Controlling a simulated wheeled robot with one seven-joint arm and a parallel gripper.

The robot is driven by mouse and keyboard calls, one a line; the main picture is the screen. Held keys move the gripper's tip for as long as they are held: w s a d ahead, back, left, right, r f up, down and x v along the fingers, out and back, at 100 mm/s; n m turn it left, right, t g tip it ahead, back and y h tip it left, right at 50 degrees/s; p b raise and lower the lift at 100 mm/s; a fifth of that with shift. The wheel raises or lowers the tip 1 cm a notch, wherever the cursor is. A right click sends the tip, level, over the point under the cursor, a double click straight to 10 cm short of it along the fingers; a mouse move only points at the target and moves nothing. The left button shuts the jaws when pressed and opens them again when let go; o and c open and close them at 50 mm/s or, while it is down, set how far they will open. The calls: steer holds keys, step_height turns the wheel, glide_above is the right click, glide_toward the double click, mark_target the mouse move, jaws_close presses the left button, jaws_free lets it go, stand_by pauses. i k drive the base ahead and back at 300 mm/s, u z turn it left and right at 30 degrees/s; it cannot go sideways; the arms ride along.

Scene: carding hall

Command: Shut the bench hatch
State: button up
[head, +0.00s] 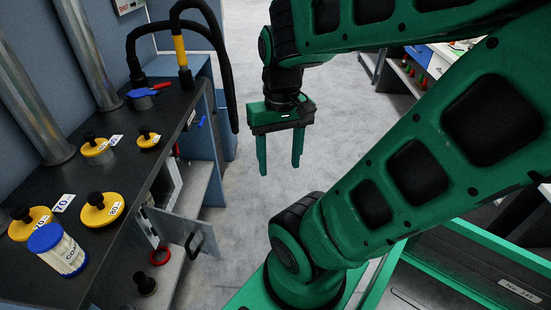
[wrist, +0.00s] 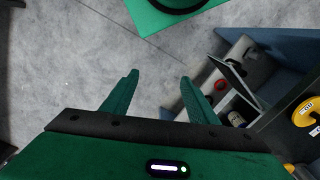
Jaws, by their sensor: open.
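The bench hatch (head: 172,228) is a grey panel with a dark handle (head: 194,245), low on the front of the dark-topped bench (head: 90,160). It stands open, swung out from the bench front. It also shows in the wrist view as a tilted panel (wrist: 236,78) at the right. My gripper (head: 280,168) is open and empty, its two green fingers pointing down over the grey floor. It is to the right of the hatch and higher in the head view, apart from it. In the wrist view my gripper (wrist: 160,76) has nothing between its fingers.
Yellow discs with black knobs (head: 101,210) and a blue-lidded jar (head: 58,250) stand on the bench top. A red ring (head: 159,255) lies on the lower ledge near the hatch. Black hoses (head: 229,90) hang at the bench's far end. Open floor (head: 240,195) lies between bench and gripper.

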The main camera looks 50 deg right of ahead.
mark_target(199, 236)
steer(key=u, duration=0.6)
steer(key=k, duration=1.1)
steer(key=z, duration=0.6)
steer(key=i, duration=1)
steer(key=u, duration=0.05)
